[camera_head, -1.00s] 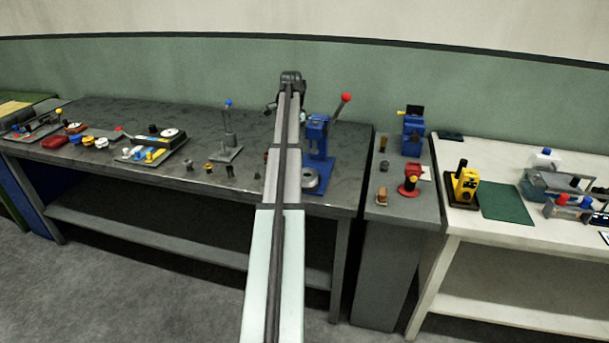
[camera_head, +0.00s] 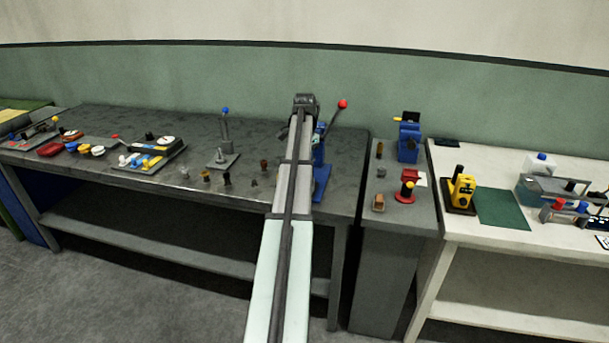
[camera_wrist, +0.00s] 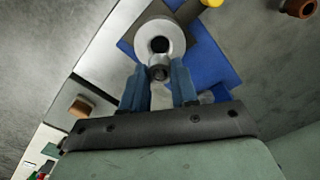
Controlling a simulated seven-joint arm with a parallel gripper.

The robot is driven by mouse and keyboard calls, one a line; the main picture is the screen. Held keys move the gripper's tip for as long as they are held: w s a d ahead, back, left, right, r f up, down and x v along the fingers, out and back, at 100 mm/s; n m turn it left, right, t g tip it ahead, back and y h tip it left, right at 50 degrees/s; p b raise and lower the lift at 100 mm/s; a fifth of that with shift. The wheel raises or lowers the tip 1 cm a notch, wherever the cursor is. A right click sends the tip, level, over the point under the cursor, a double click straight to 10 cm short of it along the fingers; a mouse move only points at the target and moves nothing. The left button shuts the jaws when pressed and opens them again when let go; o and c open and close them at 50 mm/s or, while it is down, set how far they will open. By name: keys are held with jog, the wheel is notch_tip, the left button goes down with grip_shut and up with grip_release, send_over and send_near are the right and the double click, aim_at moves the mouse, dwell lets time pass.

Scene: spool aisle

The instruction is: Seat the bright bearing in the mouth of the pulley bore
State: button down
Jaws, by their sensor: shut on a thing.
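In the wrist view the pulley (camera_wrist: 175,32) is a pale metal ring with a dark bore, on the blue base of the press. My gripper (camera_wrist: 157,83) has its two blue fingers shut on a small grey metal ring, the bearing (camera_wrist: 158,72). The bearing shows just below the bore in the picture, overlapping the pulley's near rim; I cannot tell its height above the pulley or whether they touch. In the head view my arm hides the gripper, the bearing and the pulley.
The blue press (camera_head: 321,178) with a red-knobbed lever (camera_head: 342,104) stands beside my arm. Small dark and brown parts (camera_head: 227,179) stand left of it on the grey bench (camera_head: 90,182).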

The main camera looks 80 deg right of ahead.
jog(key=shift+f, duration=2.8)
jog(key=shift+f, duration=0.1)
jog(key=c, duration=0.9)
grip_release()
jog(key=shift+o, duration=0.2)
notch_tip(320, 180, up, 12)
jog(key=shift+r, duration=0.15)
